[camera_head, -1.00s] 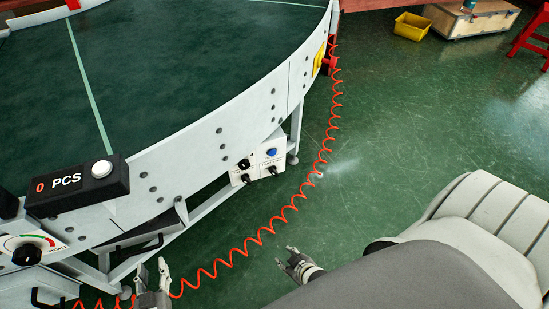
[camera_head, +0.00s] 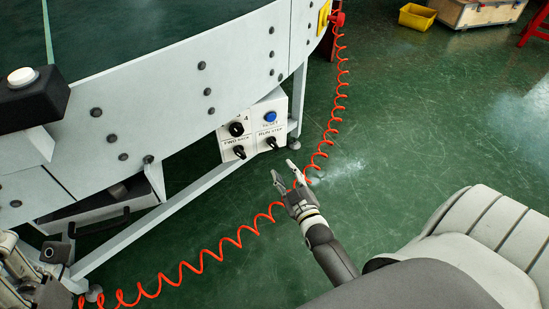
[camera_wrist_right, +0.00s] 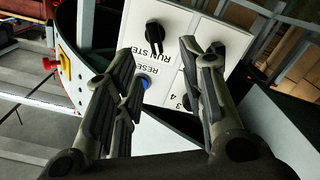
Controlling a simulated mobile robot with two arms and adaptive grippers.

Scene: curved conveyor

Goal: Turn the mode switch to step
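The white control panel (camera_head: 256,128) hangs under the conveyor's side wall. Its lower right black knob, the mode switch (camera_head: 271,142), sits under a RUN STEP label. The switch also shows in the right wrist view (camera_wrist_right: 153,33), beyond the fingers; I cannot tell surely which word it points at. My right gripper (camera_head: 284,169) is open and empty, below and slightly right of the panel, apart from it. In the wrist view its spread fingers (camera_wrist_right: 158,52) frame part of the panel. A grey jointed part at the lower left, apparently my left gripper (camera_head: 20,278), is cut off and its fingers are unclear.
The panel also holds a blue RESET button (camera_head: 270,115), an upper left knob (camera_head: 236,129) and a FWD BACK knob (camera_head: 239,152). A coiled red hose (camera_head: 238,240) runs past my right gripper. A yellow bin (camera_head: 417,17) stands far back.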

